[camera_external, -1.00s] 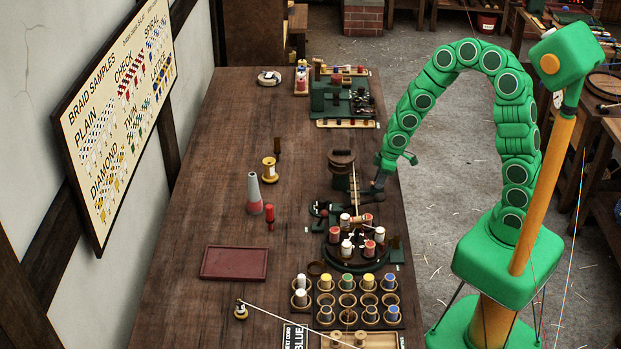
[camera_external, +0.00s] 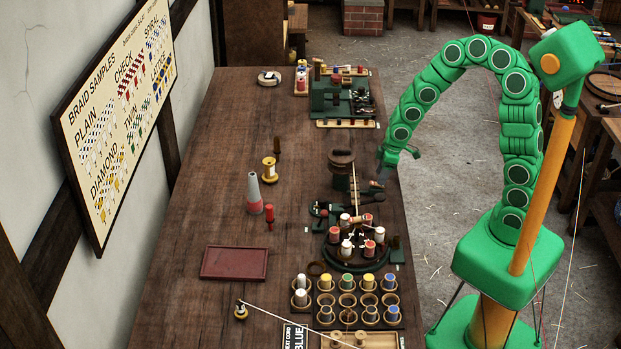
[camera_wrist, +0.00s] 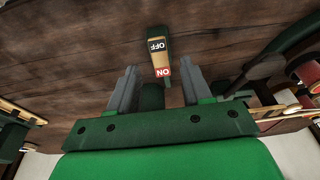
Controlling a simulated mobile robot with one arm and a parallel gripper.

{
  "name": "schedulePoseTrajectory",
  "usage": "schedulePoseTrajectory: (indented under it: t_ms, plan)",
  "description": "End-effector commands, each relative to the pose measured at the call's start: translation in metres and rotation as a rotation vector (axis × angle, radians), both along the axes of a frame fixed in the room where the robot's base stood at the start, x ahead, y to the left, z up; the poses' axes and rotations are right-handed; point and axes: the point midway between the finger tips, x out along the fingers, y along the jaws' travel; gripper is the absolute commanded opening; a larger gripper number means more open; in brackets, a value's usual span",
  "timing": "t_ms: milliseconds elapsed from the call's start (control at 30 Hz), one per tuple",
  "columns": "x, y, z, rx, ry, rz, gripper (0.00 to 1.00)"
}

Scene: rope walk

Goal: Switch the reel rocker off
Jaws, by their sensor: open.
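The reel rocker (camera_wrist: 157,50) shows in the wrist view as a small switch on a dark wooden surface. It has a black OFF label at its far part and a red ON label at its near end. I cannot tell which end is pressed down. My gripper (camera_wrist: 158,70) is open, with one grey finger on each side of the ON end and nothing held between them. In the external view my gripper (camera_external: 379,181) is at the bench's right edge, beside a dark reel post (camera_external: 342,176). The rocker cannot be made out there.
The round braiding stand with bobbins (camera_external: 357,243) is just nearer the camera on the bench (camera_external: 222,170). A rack of coloured bobbins (camera_external: 348,299) is nearer still. The bench's far middle is clear.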

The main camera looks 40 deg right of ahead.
Motion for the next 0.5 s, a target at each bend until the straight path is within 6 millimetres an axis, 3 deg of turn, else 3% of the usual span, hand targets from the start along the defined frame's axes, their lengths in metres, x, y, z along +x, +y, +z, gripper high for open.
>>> schedulePoseTrajectory:
  t_ms: [300, 500]
  plan:
    - [-0.005, -0.006, 0.036, 0.0, -0.002, -0.001, 0.49]
    - [-0.008, -0.008, 0.048, 0.002, -0.001, -0.001, 0.49]
